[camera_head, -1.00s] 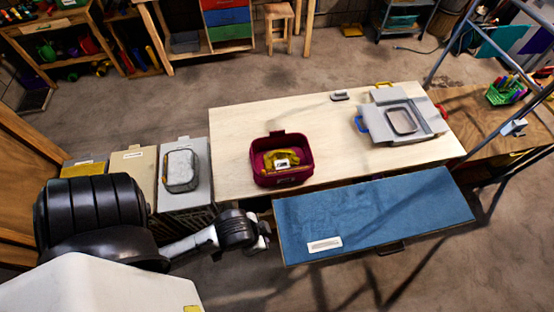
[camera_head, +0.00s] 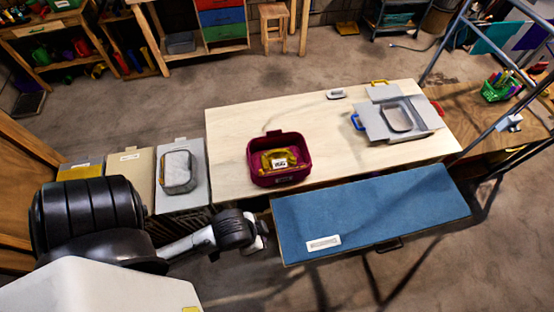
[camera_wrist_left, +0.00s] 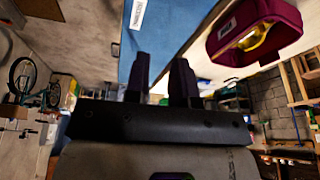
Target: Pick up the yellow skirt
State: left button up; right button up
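A yellow item with a white label, likely the yellow skirt (camera_head: 279,160), lies inside a magenta bin (camera_head: 263,178) on the pale wooden table. In the left wrist view the yellow item (camera_wrist_left: 262,41) shows in part inside the magenta bin (camera_wrist_left: 229,49). My left gripper (camera_head: 262,229) is below and left of the bin in the head view, off the table's front edge and apart from the bin. In the wrist view its two dark fingers (camera_wrist_left: 160,80) stand apart with nothing between them. My right gripper is not in view.
A blue panel (camera_head: 370,212) with a white label extends along the table's front (camera_head: 228,130). A grey tray-like item (camera_head: 398,117) and a small grey object (camera_head: 335,94) are on the table. Lidded bins (camera_head: 180,170) stand left. A metal frame (camera_head: 450,45) rises at right.

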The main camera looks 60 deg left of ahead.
pick_arm(q)
jog(key=o, duration=0.5)
jog(key=shift+d, duration=0.2)
jog(key=shift+a, duration=0.1)
